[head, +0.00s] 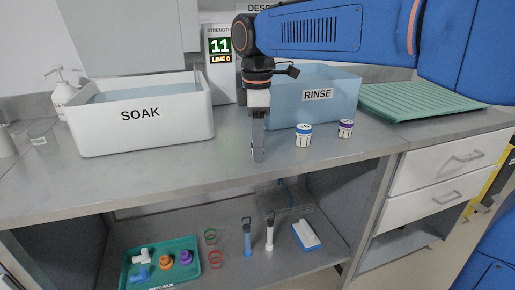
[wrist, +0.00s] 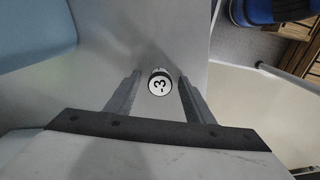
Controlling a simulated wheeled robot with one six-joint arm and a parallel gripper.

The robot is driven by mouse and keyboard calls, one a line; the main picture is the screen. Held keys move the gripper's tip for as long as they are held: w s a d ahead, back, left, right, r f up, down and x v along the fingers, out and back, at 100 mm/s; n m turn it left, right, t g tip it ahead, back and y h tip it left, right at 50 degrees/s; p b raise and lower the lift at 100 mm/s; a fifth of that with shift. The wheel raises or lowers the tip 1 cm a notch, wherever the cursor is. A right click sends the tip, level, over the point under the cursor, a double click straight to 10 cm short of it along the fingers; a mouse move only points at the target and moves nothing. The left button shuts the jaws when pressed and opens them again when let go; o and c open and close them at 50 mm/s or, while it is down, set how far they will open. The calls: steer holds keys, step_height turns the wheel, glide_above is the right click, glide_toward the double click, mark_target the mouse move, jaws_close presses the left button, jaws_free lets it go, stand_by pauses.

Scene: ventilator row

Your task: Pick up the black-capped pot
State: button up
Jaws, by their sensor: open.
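In the wrist view a small pot (wrist: 160,83) shows from above, with a white disc bearing a dark mark like "-3" and a dark rim; it looks like the black-capped pot. It appears between the two spread fingers of my gripper (wrist: 160,78), with a gap on each side. In the head view my gripper (head: 258,151) points down near the front of the grey counter (head: 200,171), and I cannot make out the black-capped pot there; the fingers seem to hide it. How far the fingertips are above or around the pot is unclear.
The white SOAK tub (head: 141,130) is left, the blue RINSE tub (head: 335,108) behind. A green ribbed mat (head: 430,102) lies far right. The counter's front edge is close.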

steer(key=c, duration=1.1)
steer(key=shift+r, duration=0.1)
